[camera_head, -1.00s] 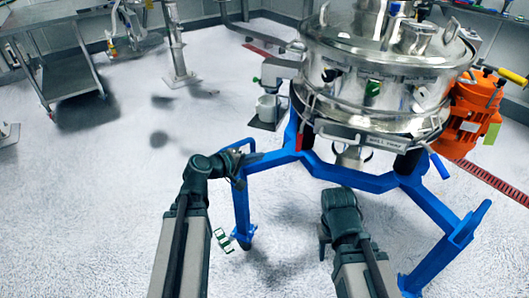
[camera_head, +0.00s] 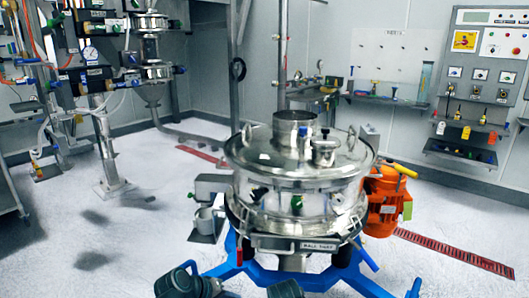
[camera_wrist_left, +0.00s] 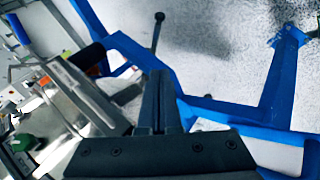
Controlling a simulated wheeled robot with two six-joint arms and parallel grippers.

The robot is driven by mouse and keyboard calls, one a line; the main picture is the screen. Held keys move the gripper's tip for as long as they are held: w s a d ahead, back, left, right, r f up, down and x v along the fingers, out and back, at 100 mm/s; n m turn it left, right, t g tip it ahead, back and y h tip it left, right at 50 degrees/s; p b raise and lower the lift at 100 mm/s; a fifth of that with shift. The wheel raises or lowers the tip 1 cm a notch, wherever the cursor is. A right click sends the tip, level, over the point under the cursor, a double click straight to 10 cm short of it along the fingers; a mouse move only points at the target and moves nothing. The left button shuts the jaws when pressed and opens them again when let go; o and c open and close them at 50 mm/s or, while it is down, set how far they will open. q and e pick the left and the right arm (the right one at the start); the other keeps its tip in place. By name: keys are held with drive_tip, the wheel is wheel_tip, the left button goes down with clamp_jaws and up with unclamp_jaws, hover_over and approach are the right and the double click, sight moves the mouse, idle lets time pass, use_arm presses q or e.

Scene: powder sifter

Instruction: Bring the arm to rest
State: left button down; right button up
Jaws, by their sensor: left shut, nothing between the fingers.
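My left arm (camera_head: 178,283) shows only as a dark joint at the bottom edge of the head view. My left gripper (camera_wrist_left: 160,82) is in the left wrist view, its two dark fingers together with nothing between them. It is close to the blue frame (camera_wrist_left: 285,85) of the sifter; whether it touches is hard to tell. My right arm (camera_head: 285,288) shows only as a dark link at the bottom of the head view; its gripper is out of sight. The steel powder sifter (camera_head: 300,160) stands upright on its blue frame.
An orange motor (camera_head: 385,205) sits on the sifter's right side. A control panel (camera_head: 480,60) and a tool shelf (camera_head: 395,100) are on the back wall.

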use_arm(q)
drive_tip(key=s+d+r+m+g+y+p, duration=0.4)
drive_tip(key=s+r+m+g+y+p, duration=0.2)
drive_tip(key=s+r+p, duration=0.4)
drive_tip(key=s+m+y+p, duration=0.1)
drive_tip(key=s+y+p, duration=0.1)
drive_tip(key=p, duration=0.1)
drive_tip(key=shift+s+r+m+p, duration=0.15)
drive_tip(key=shift+r+m+p, duration=0.15)
drive_tip(key=shift+m+p, duration=0.1)
use_arm(e)
wheel_tip(320, 180, up, 16)
drive_tip(key=shift+r, duration=0.15)
